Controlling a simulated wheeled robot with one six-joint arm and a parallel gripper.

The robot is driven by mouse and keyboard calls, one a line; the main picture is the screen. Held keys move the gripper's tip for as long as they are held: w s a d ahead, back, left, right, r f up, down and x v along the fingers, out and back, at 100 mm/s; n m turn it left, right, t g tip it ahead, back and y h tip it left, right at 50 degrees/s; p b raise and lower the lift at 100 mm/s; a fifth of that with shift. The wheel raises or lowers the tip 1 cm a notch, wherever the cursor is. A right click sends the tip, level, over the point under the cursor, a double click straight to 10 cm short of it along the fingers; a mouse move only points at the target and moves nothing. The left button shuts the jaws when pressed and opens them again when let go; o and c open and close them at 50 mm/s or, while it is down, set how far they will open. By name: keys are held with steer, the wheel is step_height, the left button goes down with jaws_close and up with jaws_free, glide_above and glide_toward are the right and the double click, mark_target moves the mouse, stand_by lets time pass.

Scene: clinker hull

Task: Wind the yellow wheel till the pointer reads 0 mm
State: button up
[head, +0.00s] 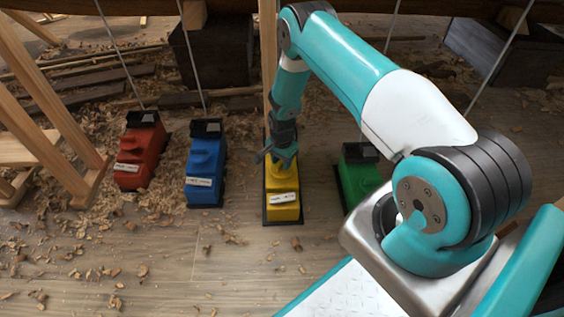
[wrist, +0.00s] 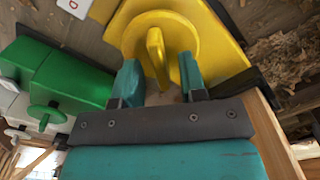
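The yellow unit (head: 284,213) stands on the floor in the middle of the head view, with a white label on its near end. Its round yellow wheel (wrist: 187,33) faces my gripper in the wrist view and has a raised yellow grip bar (wrist: 156,54) across it. My gripper (head: 280,158) is over the unit in the head view. In the wrist view the two teal fingers of my gripper (wrist: 158,68) are apart, one on each side of the bar's near end, with gaps showing. The pointer and its reading cannot be made out.
A red unit (head: 137,162) and a blue unit (head: 206,170) stand to the left. A green unit (head: 361,181) stands close on the right, partly behind my arm. Wooden trestle legs (head: 60,115) are at far left. Wood shavings litter the floor.

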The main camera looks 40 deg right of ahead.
step_height(320, 180, up, 16)
steer(key=p, duration=0.6)
steer(key=shift+r, duration=0.15)
steer(key=o, duration=0.7)
steer(key=shift+n, duration=0.3)
steer(key=shift+c, duration=0.2)
steer(key=o, duration=0.3)
steer(key=shift+n, duration=0.7)
steer(key=shift+o, duration=0.4)
steer(key=n, duration=0.5)
step_height(320, 180, down, 17)
steer(key=n+b, duration=0.8)
steer(key=n, duration=0.3)
steer(key=shift+b, duration=0.35)
